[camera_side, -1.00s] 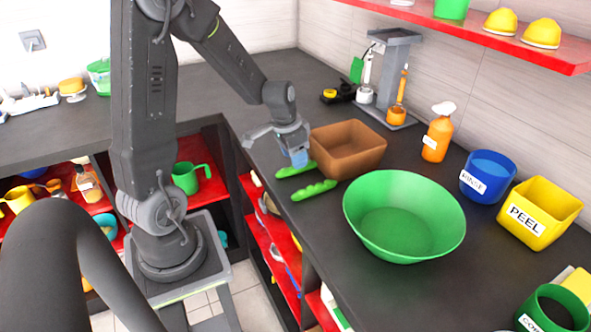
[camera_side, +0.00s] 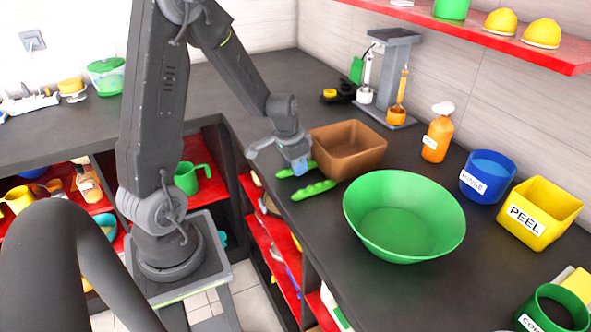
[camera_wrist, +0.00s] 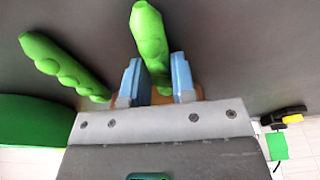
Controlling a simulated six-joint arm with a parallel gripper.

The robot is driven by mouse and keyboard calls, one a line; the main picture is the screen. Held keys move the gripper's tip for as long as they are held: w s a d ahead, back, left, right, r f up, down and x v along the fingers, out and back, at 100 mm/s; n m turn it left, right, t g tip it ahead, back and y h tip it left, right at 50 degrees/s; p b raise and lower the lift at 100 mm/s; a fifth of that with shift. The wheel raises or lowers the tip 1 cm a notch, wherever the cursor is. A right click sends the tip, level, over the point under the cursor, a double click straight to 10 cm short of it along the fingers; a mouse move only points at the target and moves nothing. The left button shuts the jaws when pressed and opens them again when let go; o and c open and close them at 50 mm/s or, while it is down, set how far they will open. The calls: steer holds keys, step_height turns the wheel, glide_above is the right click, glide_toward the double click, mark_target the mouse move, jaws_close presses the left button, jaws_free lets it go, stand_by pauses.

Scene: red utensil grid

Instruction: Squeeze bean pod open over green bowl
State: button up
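Two green bean pods lie on the dark counter in front of the brown box. The nearer pod (camera_side: 314,190) is clear of my gripper; it shows at the left of the wrist view (camera_wrist: 62,68). My gripper (camera_side: 298,170) is low over the farther pod (camera_side: 286,173), partly covering it. In the wrist view, the blue fingertips of my gripper (camera_wrist: 157,78) are apart, one on each side of this pod (camera_wrist: 150,35). I cannot tell whether they touch it. The green bowl (camera_side: 405,190) stands empty to the right; its edge shows in the wrist view (camera_wrist: 30,122).
The brown box (camera_side: 350,140) stands close beside my gripper. A blue tub (camera_side: 487,177), a yellow PEEL bin (camera_side: 538,214) and an orange bottle (camera_side: 437,138) stand beyond the bowl. The counter's front edge is close to the pods.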

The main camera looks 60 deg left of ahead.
steer(key=shift+r, duration=1.65)
steer(key=shift+r, duration=1.7)
steer(key=shift+r, duration=1.65)
steer(key=shift+d, duration=0.1)
